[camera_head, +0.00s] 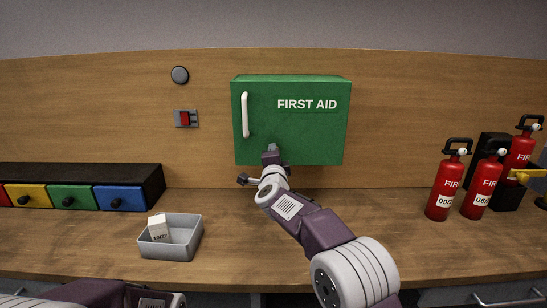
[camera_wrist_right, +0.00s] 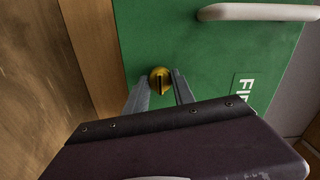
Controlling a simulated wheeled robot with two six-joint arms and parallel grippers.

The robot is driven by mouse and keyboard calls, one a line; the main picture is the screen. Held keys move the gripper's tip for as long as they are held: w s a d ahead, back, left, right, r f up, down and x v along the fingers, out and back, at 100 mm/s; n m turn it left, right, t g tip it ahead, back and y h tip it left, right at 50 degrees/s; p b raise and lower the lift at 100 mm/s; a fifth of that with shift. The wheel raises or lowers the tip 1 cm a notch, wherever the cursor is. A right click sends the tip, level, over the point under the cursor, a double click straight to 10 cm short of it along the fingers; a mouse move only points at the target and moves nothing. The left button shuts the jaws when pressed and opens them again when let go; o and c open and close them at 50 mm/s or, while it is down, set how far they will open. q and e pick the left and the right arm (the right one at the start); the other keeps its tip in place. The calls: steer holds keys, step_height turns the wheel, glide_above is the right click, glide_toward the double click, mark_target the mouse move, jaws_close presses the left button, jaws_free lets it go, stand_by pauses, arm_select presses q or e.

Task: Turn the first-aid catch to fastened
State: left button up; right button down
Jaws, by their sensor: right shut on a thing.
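A green first-aid cabinet (camera_head: 310,130) hangs on the wood wall with its door closed. Its white handle (camera_head: 245,115) is at the door's left, and also shows in the right wrist view (camera_wrist_right: 258,12). The brass catch (camera_wrist_right: 160,80) is a round knob with a dark bar across it, low on the door. In the head view my right gripper hides it. My right gripper (camera_head: 271,154) reaches up to the cabinet's lower left. In the right wrist view its fingers (camera_wrist_right: 160,84) flank the catch and are shut on it. My left arm shows at the bottom left; its gripper is out of view.
A grey bin (camera_head: 183,247) with a small white box (camera_head: 158,228) stands on the counter. Coloured drawers (camera_head: 75,197) are at the left. Several red extinguishers (camera_head: 448,185) stand at the right. A red switch (camera_head: 185,118) is on the wall.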

stand_by(0.3)
steer(key=c, duration=1.1)
jaws_free()
steer(key=shift+d, duration=0.15)
steer(key=shift+o, duration=0.2)
steer(key=s+b, duration=0.2)
steer(key=s, duration=0.7)
steer(key=shift+s+f, duration=0.1)
